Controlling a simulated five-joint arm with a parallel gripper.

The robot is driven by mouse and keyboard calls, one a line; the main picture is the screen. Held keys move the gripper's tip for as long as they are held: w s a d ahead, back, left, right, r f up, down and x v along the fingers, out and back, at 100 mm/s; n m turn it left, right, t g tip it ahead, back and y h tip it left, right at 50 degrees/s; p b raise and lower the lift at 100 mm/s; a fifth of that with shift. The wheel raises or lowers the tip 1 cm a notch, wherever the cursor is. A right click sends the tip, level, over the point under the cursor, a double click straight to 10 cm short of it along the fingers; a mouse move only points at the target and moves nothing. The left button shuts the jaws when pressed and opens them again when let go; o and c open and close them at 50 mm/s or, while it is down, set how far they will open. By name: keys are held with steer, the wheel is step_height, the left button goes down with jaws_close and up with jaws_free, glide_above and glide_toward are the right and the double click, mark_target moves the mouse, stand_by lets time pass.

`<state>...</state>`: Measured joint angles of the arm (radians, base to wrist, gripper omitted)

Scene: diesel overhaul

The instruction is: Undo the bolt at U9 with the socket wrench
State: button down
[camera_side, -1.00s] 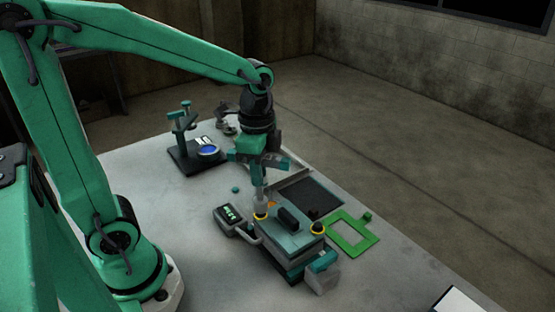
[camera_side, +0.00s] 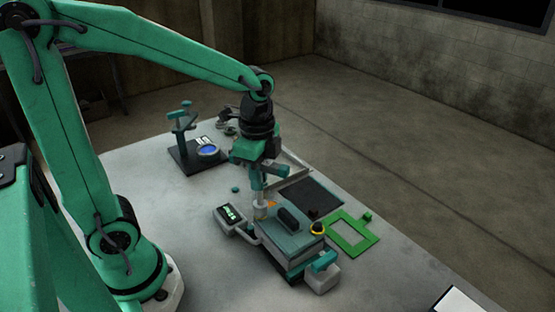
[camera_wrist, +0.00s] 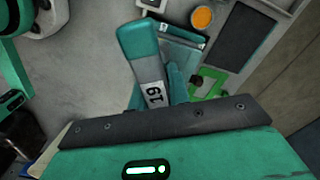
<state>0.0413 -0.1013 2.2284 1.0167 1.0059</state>
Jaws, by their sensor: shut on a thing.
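In the wrist view the wrench's teal handle (camera_wrist: 140,45) with a white label reading 19 rises above my gripper's dark front edge. The wrench's lower end is at the block's top; the bolt under it is hidden.
A small meter with a green screen (camera_side: 230,214) stands left of the block. A dark mat (camera_side: 312,195) and a green frame (camera_side: 352,236) lie behind and right. A black stand (camera_side: 190,155) with a blue-topped dish (camera_side: 207,150) is farther back.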

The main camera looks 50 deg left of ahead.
steer(key=shift+f+n, duration=0.1)
steer(key=shift+n, duration=0.2)
